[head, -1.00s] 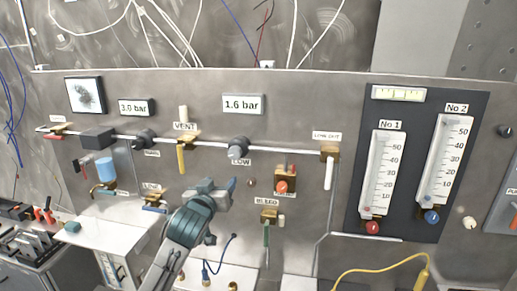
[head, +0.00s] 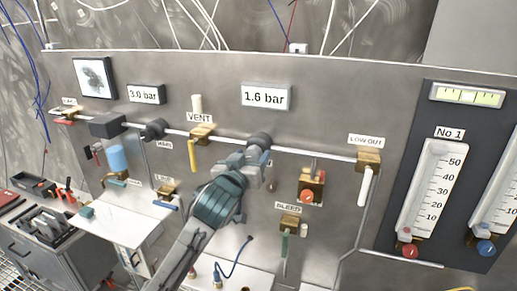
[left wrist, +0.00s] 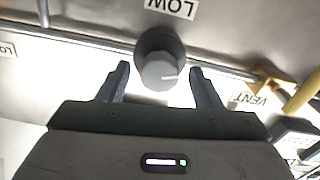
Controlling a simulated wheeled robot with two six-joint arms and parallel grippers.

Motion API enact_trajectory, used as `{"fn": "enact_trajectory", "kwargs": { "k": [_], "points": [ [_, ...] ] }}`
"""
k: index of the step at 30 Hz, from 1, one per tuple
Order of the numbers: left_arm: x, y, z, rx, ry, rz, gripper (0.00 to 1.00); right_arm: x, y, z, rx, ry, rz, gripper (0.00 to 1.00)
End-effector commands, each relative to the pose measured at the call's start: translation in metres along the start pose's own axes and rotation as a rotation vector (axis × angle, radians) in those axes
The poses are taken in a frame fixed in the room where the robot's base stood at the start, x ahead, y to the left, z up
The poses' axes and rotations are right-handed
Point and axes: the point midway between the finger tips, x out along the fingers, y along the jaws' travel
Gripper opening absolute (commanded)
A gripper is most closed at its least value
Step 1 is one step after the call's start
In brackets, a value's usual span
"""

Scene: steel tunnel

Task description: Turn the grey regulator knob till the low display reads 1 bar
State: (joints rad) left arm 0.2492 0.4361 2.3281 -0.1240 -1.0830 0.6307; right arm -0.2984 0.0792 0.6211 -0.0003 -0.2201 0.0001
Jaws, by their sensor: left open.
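The grey regulator knob (head: 259,140) sits on the pipe below the low display (head: 265,96), which reads 1.6 bar. My left gripper (head: 254,160) is at the knob in the head view and partly covers it. In the left wrist view the knob (left wrist: 160,68) shows a round grey face with a pale mark, under an upside-down LOW label (left wrist: 171,6). The open fingers (left wrist: 159,74) appear one on each side of the knob face, with a gap on both sides. How deep they reach along it I cannot tell. My right gripper is out of view.
A yellow vent handle (head: 194,155) is left of my gripper. A brass valve with a red knob (head: 308,190) and a bleed valve (head: 289,222) are close on the right and below. Another display (head: 146,94) reads 3.0 bar. A flowmeter (head: 432,195) stands further right.

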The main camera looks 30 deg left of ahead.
Motion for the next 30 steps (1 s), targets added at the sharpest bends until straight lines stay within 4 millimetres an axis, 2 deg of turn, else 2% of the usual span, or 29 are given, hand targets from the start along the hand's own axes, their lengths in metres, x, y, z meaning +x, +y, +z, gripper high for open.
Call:
{"fn": "enact_trajectory", "kwargs": {
  "k": [12,18,19,30],
  "points": [
    [-0.0027,-0.0005,0.0001,0.0,0.0,-0.002,0.57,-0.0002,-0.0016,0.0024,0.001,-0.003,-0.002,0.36],
    [-0.0026,-0.0004,0.0001,0.0,0.0,-0.002,0.18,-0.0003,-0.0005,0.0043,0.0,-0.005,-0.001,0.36],
    [-0.0026,-0.0004,0.0001,0.0,0.0,-0.002,0.15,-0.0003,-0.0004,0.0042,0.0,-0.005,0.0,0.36],
    [-0.0025,-0.0006,0.0004,-0.055,0.0,-0.002,0.15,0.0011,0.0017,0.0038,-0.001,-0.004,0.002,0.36]
  ]
}}
